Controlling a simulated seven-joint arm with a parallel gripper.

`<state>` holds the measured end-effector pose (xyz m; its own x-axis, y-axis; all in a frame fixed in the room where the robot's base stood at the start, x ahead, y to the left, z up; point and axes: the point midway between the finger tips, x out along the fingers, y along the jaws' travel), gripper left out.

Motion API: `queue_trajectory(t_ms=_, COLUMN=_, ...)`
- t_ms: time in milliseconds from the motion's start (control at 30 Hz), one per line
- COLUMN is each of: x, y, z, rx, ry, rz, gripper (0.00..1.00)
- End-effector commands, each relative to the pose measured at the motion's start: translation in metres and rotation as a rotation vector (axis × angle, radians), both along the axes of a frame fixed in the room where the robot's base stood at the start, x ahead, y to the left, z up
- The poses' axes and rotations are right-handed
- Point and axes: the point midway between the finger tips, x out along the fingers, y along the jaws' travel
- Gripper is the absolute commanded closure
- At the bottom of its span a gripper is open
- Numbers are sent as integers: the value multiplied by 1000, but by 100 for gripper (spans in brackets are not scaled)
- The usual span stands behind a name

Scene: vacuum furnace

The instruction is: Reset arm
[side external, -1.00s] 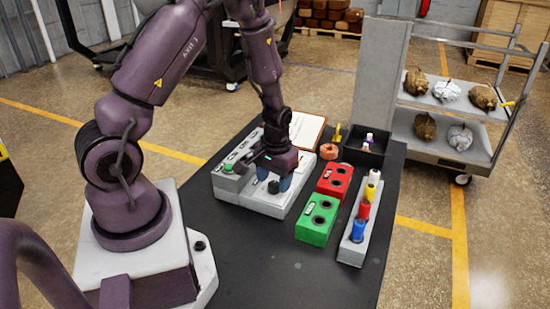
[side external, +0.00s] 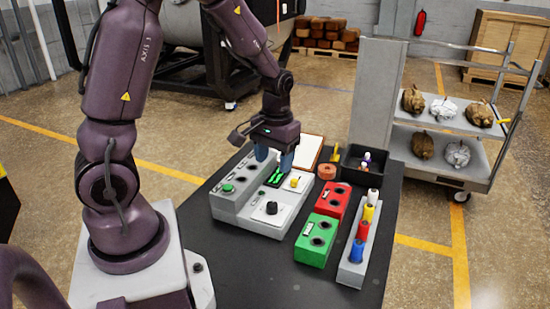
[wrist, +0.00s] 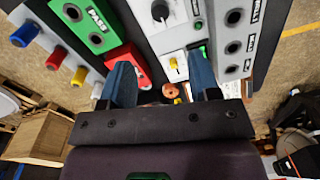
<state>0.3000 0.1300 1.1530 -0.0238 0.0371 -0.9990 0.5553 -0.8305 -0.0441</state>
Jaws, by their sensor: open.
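My gripper (side external: 274,160) is above the back part of the grey control panel (side external: 243,213), its two blue fingers apart with nothing between them. In the wrist view the fingers (wrist: 165,85) also stand wide apart. The panel has a black knob (side external: 272,208), a green button (side external: 228,188), a lit green display (side external: 276,177) and a small yellow switch (side external: 294,183). The fingers partly cover the panel's back edge. My arm is bent over the table from its base at the left.
A green box (side external: 317,240), a red box (side external: 333,202) and a grey rack (side external: 352,272) with coloured cylinders stand right of the panel. The table's front is clear. A cart (side external: 470,177) stands beyond.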

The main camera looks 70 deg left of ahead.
Motion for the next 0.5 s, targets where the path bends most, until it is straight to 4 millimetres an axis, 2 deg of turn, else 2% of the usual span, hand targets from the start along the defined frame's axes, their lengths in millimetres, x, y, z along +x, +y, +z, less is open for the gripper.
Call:
queue_trajectory(t_ms=67, x=-2, y=-1, z=0, rx=-5, ry=11, rz=-13, gripper=44)
queue_trajectory(t_ms=167, x=-16, y=-12, z=2, rx=-31, ry=50, rz=-58, gripper=44)
queue_trajectory(t_ms=267, x=-24, y=-29, z=22, rx=-45, ry=23, rz=-124, gripper=44)
queue_trajectory(t_ms=500, x=-52, y=-79, z=90, rx=-32, ry=-128, rz=-337, gripper=44)
